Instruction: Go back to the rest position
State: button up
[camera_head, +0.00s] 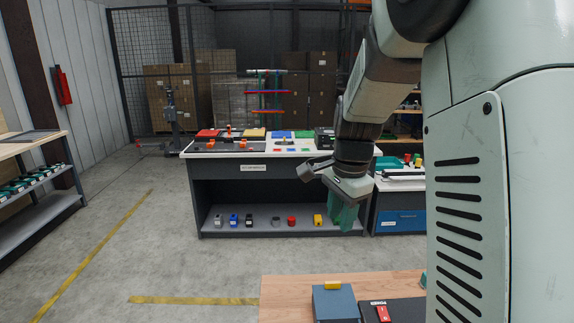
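My gripper (340,188) hangs from my arm at the centre right, in front of the long workbench (253,168). The fingertips are not clear, so the opening cannot be made out.
A wooden table (283,289) with a blue-grey box (334,304) stands at the front. Shelving (42,190) is at the left. The floor between is clear.

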jog(key=s+a+r+n+t, duration=0.1)
jog(key=s+r+n+t, duration=0.1)
jog(key=s+r+n, duration=0.75)
jog(key=s+r+n+t, duration=0.1)
jog(key=s+n+t, duration=0.1)
jog(key=s, duration=1.4)
jog(key=shift+a+r+n, duration=0.2)
jog(key=shift+r+n, duration=0.15)
jog(key=shift+n, duration=0.5)
jog(key=shift+s, duration=0.1)
